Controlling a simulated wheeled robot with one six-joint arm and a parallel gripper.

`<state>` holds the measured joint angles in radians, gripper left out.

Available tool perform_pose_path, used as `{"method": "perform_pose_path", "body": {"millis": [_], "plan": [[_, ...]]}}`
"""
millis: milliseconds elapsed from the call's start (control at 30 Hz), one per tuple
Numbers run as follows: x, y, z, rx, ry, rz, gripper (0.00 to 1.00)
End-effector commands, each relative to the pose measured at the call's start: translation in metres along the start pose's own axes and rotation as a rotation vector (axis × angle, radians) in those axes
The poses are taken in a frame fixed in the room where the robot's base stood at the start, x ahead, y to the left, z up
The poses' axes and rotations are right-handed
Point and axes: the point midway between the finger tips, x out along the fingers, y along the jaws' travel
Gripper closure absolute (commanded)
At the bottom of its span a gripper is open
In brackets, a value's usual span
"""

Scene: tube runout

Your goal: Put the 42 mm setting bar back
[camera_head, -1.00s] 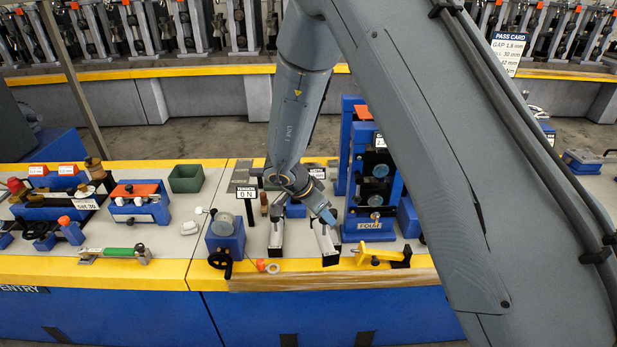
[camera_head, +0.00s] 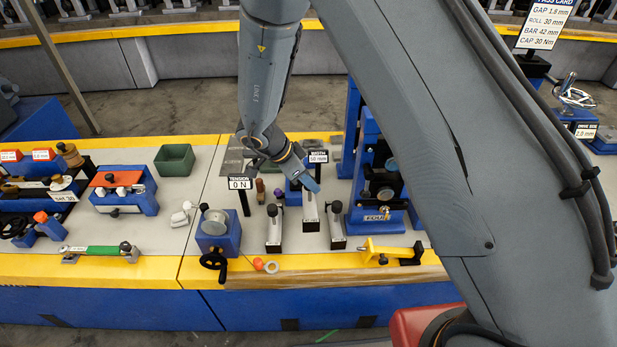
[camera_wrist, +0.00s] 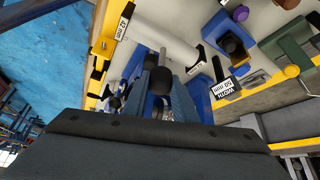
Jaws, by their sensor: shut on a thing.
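The 42 mm setting bar (camera_wrist: 160,42) is a pale bar with a dark end that carries a "42 mm" label in the wrist view.
A blue handwheel unit (camera_head: 218,232) stands to the left and a yellow clamp-like tool (camera_head: 388,250) to the right. A blue roll stand (camera_head: 378,185) rises behind on the right. Width (camera_head: 317,156) and tension (camera_head: 240,184) signs stand behind. The bench's yellow front edge is near.

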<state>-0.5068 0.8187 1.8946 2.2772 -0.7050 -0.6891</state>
Motion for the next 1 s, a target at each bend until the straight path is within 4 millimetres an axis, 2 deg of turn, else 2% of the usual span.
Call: {"method": "perform_pose_path", "body": {"millis": [267, 1000], "plan": [[0.001, 0.000, 0.004, -0.004, -0.001, -0.002, 1.00], [0.066, -0.001, 0.042, -0.006, -0.001, -0.003, 1.00]]}}
